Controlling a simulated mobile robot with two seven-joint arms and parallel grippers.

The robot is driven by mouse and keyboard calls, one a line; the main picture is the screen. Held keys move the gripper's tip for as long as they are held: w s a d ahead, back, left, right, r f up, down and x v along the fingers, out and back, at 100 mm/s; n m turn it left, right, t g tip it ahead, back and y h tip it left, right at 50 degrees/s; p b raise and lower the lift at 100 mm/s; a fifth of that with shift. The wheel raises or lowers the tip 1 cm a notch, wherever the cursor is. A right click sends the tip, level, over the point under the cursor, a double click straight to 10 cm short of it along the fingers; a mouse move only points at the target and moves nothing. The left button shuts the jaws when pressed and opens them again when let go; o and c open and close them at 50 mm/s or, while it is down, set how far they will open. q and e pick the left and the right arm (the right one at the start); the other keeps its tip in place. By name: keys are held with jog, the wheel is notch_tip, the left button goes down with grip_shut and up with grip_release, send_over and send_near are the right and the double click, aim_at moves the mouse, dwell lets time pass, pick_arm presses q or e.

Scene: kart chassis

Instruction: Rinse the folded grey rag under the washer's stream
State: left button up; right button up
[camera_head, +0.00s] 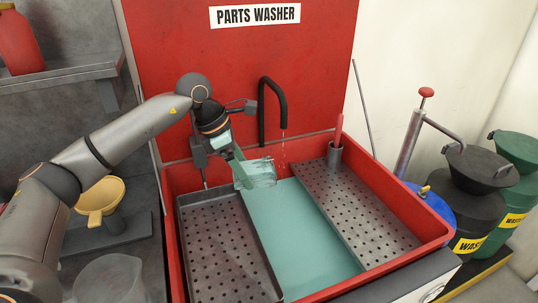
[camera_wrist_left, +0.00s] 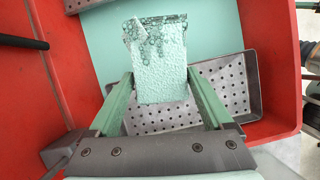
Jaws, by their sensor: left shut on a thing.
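The folded grey rag (camera_head: 262,172) hangs over the parts washer's basin, a little below the spout. It looks pale green and wet in the left wrist view (camera_wrist_left: 160,65), with bubbles on its surface. My left gripper (camera_head: 241,170) is shut on the rag, which shows between its green fingers in the left wrist view (camera_wrist_left: 163,98). The washer's black hooked spout (camera_head: 283,100) is above the basin. A thin stream (camera_head: 283,145) drops from its tip, close to the rag's right edge; I cannot tell whether it touches the rag. My right gripper is not in view.
The red washer basin (camera_head: 428,240) holds green liquid (camera_head: 300,235) between two perforated trays (camera_head: 225,245) (camera_head: 365,215). A cup with a red-handled tool (camera_head: 334,155) stands at the back right. A yellow funnel (camera_head: 100,200) is left; waste drums (camera_head: 475,200) stand right.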

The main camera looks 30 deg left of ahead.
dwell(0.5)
pick_arm(q)
jog(key=shift+s+r+p, duration=0.3)
jog(key=shift+s+r, duration=0.6)
jog(key=shift+s, duration=0.15)
jog(key=shift+s+r+p, duration=0.3)
jog(key=shift+s+r, duration=0.55)
jog(key=shift+s, duration=0.2)
jog(key=shift+s+r, duration=0.3)
jog(key=shift+s, duration=0.15)
